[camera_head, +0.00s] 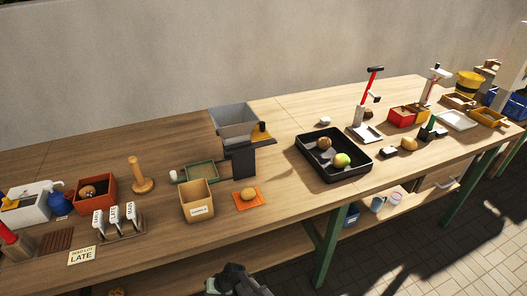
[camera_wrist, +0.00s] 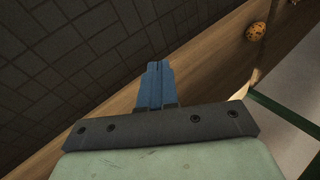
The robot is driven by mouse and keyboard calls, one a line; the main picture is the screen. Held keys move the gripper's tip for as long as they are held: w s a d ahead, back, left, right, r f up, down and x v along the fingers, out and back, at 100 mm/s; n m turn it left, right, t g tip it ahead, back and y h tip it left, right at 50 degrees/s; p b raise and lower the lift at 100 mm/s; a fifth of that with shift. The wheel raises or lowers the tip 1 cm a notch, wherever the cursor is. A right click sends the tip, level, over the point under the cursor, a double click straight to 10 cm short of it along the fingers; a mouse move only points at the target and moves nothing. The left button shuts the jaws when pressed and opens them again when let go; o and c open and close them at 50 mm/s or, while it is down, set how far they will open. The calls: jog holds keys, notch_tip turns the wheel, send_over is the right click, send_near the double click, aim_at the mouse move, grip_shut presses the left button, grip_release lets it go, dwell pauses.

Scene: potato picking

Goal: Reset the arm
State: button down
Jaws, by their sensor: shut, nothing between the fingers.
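My gripper (camera_wrist: 156,72) shows in the wrist view with its blue fingers together and nothing between them. In the head view, part of my arm's dark end shows at the bottom edge, in front of the wooden table (camera_head: 285,220) and below its front edge. The fingertips cannot be made out there. In the wrist view, paved floor (camera_wrist: 60,50) lies to the left and a wooden surface to the right. A brownish potato (camera_wrist: 255,31) lies on that surface, apart from the fingers.
On the table stand a black tray (camera_head: 308,166) with a potato and a green item, a cardboard box (camera_head: 197,209), a grey hopper (camera_head: 235,123) and an orange mat (camera_head: 239,203) with a potato. Green table legs (camera_head: 327,248) and a lower shelf (camera_head: 375,222) are below.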

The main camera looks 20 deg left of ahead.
jog(key=w+d+f+m+h, duration=0.1)
jog(key=w+d+f, duration=0.1)
jog(key=d, duration=0.9)
jog(key=w+d+f+m+h, duration=0.1)
jog(key=d+f, duration=0.1)
jog(key=d, duration=0.8)
jog(key=w+d+f+m+h, duration=0.1)
jog(key=w+d+f+h, duration=0.1)
jog(key=d, duration=0.9)
jog(key=s+d+m+g, duration=0.1)
jog(key=s+d, duration=0.3)
jog(key=d, duration=0.4)
jog(key=s+d+r+m+g+h, duration=0.1)
jog(key=s+d, duration=0.3)
jog(key=d, duration=0.3)
jog(key=s+d+m+g, duration=0.1)
jog(key=s+d, duration=0.3)
jog(key=d, duration=0.4)
jog(key=shift+s+d+r+m+g+h, duration=0.2)
jog(key=shift+s+d+m+g+h, duration=0.1)
jog(key=shift+m+g+h, duration=0.15)
